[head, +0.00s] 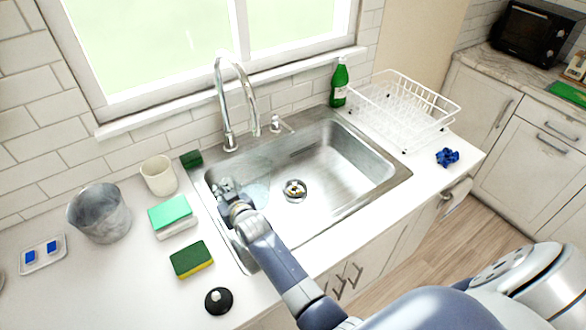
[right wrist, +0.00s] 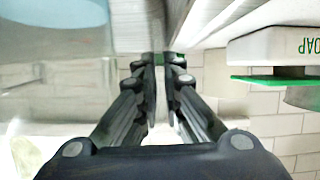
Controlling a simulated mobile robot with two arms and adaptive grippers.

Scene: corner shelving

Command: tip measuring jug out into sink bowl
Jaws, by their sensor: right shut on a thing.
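The measuring jug (head: 259,194) is clear and faint, at the left side of the steel sink bowl (head: 345,185). My right gripper (head: 228,188) is at the sink's left rim, shut on the jug, and partly hides it. In the right wrist view the jug (right wrist: 50,95) fills the left side, clear with a bluish patch at the top, beside my shut fingers (right wrist: 160,65). The wrist picture is turned over, with the SOAP lettering upside down. The jug's exact tilt and any liquid are hard to make out. My left gripper is not in view.
A tall tap (head: 226,100) stands behind the sink. Left of it are a cream cup (head: 158,175), a soap box (head: 171,214), a sponge (head: 191,259), a black round lid (head: 218,300) and a metal bucket (head: 98,212). A dish rack (head: 405,105) and green bottle (head: 339,83) stand right.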

